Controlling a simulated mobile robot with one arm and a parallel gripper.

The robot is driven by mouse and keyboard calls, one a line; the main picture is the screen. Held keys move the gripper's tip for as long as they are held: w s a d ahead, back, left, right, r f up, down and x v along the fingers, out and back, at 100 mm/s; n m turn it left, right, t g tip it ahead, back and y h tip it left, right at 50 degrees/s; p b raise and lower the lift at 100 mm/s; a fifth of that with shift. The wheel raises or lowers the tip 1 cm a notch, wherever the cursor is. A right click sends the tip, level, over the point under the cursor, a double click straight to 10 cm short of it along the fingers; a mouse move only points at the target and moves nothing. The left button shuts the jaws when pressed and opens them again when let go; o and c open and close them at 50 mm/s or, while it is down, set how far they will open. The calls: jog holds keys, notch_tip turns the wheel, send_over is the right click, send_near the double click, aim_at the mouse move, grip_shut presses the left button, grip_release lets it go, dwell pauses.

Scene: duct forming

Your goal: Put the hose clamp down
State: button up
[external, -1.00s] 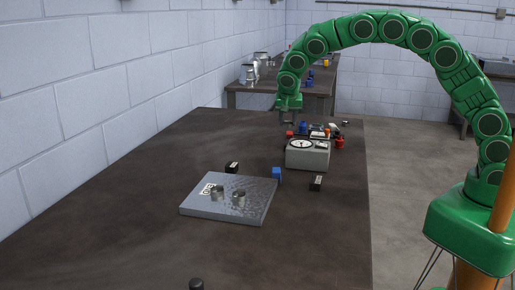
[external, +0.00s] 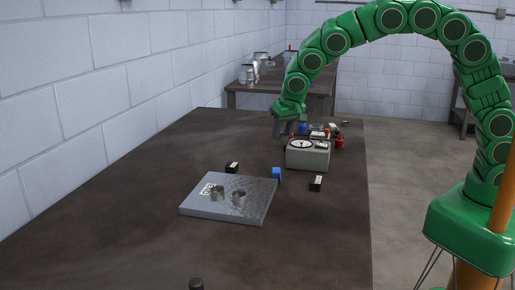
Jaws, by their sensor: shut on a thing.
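My gripper (external: 283,130) is above the far part of the dark table, just left of and behind a grey box with a dial. It is shut, and the hose clamp in it is too small and dark to make out. A grey metal plate (external: 200,209) lies on the table nearer the camera, with a white label. My gripper is well apart from the plate.
The grey dial box (external: 308,159) stands right of my gripper, with several small coloured parts behind it. A blue cube (external: 277,174) and two black blocks, left (external: 232,167) and right (external: 316,183), lie near the plate. The table's (external: 130,205) left side is clear.

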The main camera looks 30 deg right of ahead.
jog(key=s+a+r+n+y, duration=0.15)
jog(key=s+a+n, duration=0.4)
jog(key=s, duration=0.55)
send_near(236, 186)
jog(key=shift+w+d+f+m, duration=0.3)
jog(key=shift+w+f+m, duration=0.15)
jog(key=shift+w, duration=0.25)
jog(key=shift+w+a+f, duration=0.25)
jog(key=shift+a+f, duration=0.05)
jog(key=shift+f, duration=0.2)
jog(key=shift+w+a+f, duration=0.3)
jog(key=shift+a+f, duration=0.05)
jog(key=shift+f, duration=1.55)
jog(key=shift+f, duration=0.1)
jog(key=o, duration=1)
jog(key=shift+o, duration=0.2)
jog(key=v, duration=1.2)
jog(key=shift+d, duration=0.2)
